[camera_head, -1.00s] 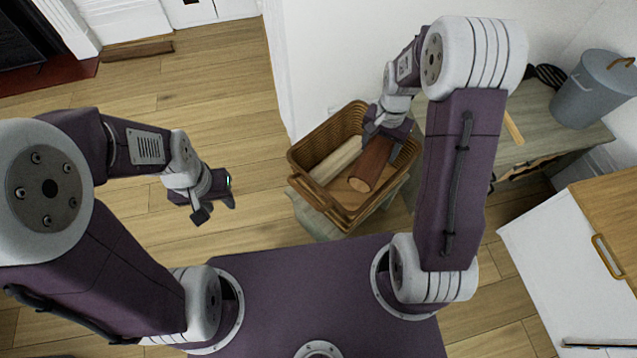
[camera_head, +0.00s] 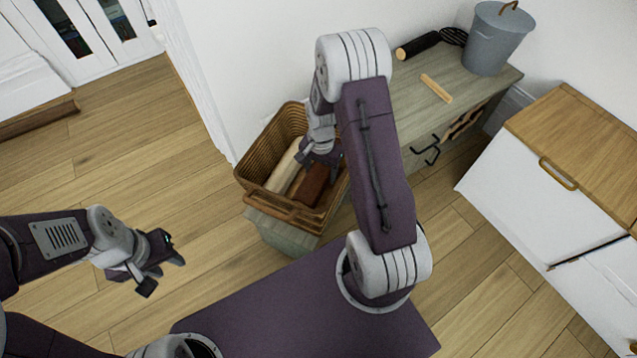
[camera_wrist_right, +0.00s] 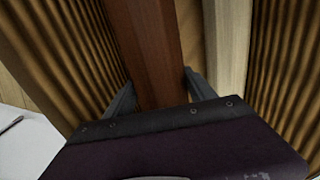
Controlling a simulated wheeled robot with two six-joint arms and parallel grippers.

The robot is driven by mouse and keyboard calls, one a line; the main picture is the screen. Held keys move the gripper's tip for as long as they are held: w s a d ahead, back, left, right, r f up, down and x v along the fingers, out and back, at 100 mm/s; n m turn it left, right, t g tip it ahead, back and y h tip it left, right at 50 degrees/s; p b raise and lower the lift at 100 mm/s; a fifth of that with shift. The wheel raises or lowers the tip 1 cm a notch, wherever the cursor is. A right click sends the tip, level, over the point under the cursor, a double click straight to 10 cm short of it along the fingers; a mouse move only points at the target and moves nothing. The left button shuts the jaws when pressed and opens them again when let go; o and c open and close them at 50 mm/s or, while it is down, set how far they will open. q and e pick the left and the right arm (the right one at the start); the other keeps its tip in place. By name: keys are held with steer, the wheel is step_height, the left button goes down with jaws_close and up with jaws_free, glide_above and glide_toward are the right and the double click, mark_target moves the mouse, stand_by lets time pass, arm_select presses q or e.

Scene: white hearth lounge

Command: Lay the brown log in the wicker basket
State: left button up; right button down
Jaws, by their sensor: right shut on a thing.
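The wicker basket (camera_head: 256,160) stands on the near end of the wooden bench. The brown log (camera_head: 313,184) is inside it, along its right part, beside a pale log (camera_head: 286,168). My right gripper (camera_head: 318,163) reaches into the basket from above and is shut on the brown log. In the right wrist view, the fingers (camera_wrist_right: 160,95) lie on either side of the brown log (camera_wrist_right: 147,40), between the ribbed basket walls; the pale log (camera_wrist_right: 228,45) is just to its right. The log's underside is hidden. My left gripper (camera_head: 162,273) is open and empty above the floor.
A white cabinet (camera_head: 510,180) stands at right. A white wall (camera_head: 240,60) rises behind the basket. Open floor lies at left.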

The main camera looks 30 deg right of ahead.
mark_target(321, 167)
step_height(321, 167, down, 5)
steer(key=b, duration=0.3)
steer(key=shift+r, duration=0.2)
steer(key=shift+f, duration=0.1)
steer(key=shift+c, duration=1.5)
jaws_free()
step_height(321, 167, up, 12)
steer(key=p, duration=0.7)
steer(key=s+a+r+n+t, duration=0.1)
steer(key=s+a+r+n, duration=0.7)
steer(key=s+r+n, duration=0.1)
steer(key=shift+s+a+n, duration=0.2)
steer(key=shift+s+n, duration=0.7)
steer(key=shift+s, duration=0.35)
